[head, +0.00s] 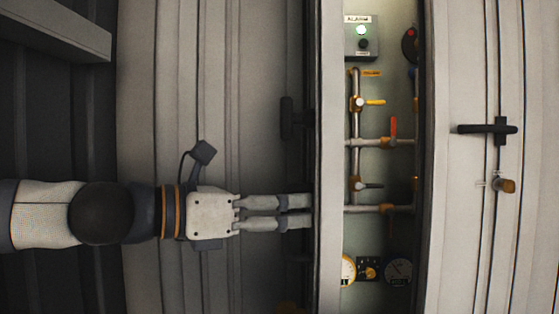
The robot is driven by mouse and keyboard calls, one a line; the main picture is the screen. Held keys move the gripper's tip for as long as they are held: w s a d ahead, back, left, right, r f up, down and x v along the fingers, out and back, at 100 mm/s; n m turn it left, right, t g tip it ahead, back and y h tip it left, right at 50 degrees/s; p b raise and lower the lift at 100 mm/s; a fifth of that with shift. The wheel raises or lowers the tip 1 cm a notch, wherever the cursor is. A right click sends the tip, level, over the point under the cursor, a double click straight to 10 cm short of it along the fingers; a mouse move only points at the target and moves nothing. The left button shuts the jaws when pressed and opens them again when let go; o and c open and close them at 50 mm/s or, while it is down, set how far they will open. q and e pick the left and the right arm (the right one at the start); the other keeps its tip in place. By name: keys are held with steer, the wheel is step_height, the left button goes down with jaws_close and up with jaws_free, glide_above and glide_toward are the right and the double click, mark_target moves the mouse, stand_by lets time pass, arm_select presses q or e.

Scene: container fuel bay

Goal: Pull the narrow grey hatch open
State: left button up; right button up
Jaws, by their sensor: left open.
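A narrow pale grey upright panel (330,255), which looks like the hatch or its edge, runs along the left side of a tall opening. Pipes and valves show inside the opening, to its right. My left gripper (310,211) comes in from the left with its two fingers pointing right, open, with a small gap between them. The fingertips are at the dark left edge of the panel. I cannot tell whether they touch it. No held thing shows between the fingers. My right gripper is not in view.
A dark handle (288,118) sits on the grey ribbed wall above my left gripper. The opening holds an alarm box (361,39), pipes (354,130) and gauges (398,271). A right-hand grey panel (457,230) carries a black handle (487,129) and a small orange-brown knob (507,186).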

mark_target(284, 190)
arm_select(q)
step_height(284, 190, up, 12)
steer(key=s, duration=0.1)
steer(key=shift+a+f+t+h, duration=0.25)
steer(key=shift+t+h, duration=0.15)
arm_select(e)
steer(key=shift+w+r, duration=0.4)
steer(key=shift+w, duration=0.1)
arm_select(q)
steer(key=shift+g+y, duration=0.6)
steer(key=shift+g, duration=0.1)
steer(key=f, duration=0.8)
steer(key=shift+s+d+f, duration=0.15)
steer(key=shift+s+f, duration=0.05)
steer(key=shift+f, duration=0.2)
steer(key=w+a+f+p, duration=0.1)
steer(key=w+a, duration=0.2)
steer(key=a, duration=1)
steer(key=shift+w+a+f, duration=0.2)
steer(key=shift+w+f, duration=0.1)
steer(key=shift+f, duration=0.1)
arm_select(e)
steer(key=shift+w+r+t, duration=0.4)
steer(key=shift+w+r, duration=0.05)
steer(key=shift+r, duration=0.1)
arm_select(q)
steer(key=shift+f, duration=0.1)
